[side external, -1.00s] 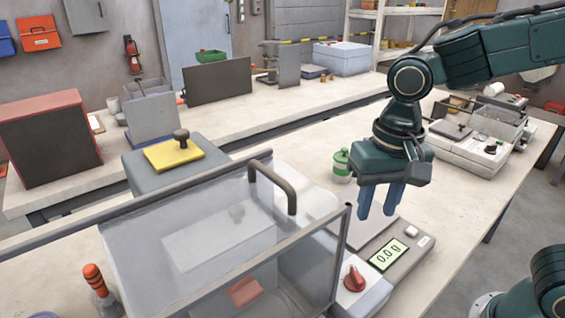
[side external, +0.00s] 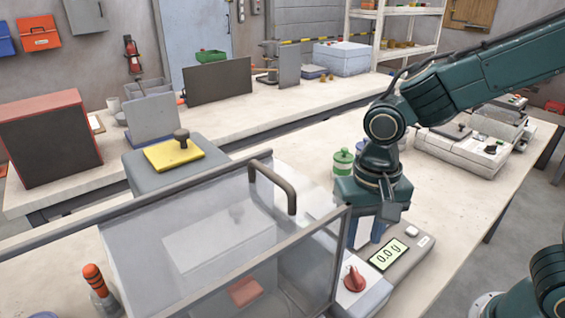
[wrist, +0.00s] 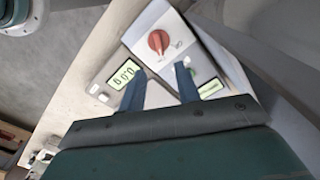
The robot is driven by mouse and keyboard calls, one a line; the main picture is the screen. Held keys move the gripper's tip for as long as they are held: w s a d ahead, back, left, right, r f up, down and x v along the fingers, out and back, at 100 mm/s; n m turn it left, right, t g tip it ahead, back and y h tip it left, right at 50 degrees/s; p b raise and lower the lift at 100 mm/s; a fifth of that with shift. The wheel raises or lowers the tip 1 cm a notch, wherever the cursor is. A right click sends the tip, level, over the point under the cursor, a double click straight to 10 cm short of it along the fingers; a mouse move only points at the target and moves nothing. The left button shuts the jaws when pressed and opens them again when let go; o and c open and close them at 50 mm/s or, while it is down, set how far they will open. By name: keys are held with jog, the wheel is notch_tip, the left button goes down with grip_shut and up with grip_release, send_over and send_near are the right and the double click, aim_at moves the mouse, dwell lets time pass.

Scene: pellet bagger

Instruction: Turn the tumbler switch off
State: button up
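A red knob (side external: 354,279) with a pointed handle sits on a light grey control box (side external: 372,296) beside the clear-walled bagger. It also shows in the wrist view (wrist: 158,42), just beyond the fingertips. No separate tumbler lever can be made out for certain; my right finger covers part of the box in the wrist view. My gripper (side external: 365,238) has blue fingers pointing down, behind the bagger's clear wall edge and close to the scale. In the wrist view my gripper (wrist: 160,70) is open and empty, its fingers apart and not visibly touching the knob.
The scale (side external: 405,262) reads 0.0 g, right of the knob. The clear bagger housing (side external: 190,280) with a dark handle (side external: 278,187) stands close left of my gripper. A green-lidded jar (side external: 343,162) is behind. The bench at right has free room.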

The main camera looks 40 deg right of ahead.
aim_at(355, 270)
notch_tip(355, 270, down, 9)
dwell(0.5)
grip_shut()
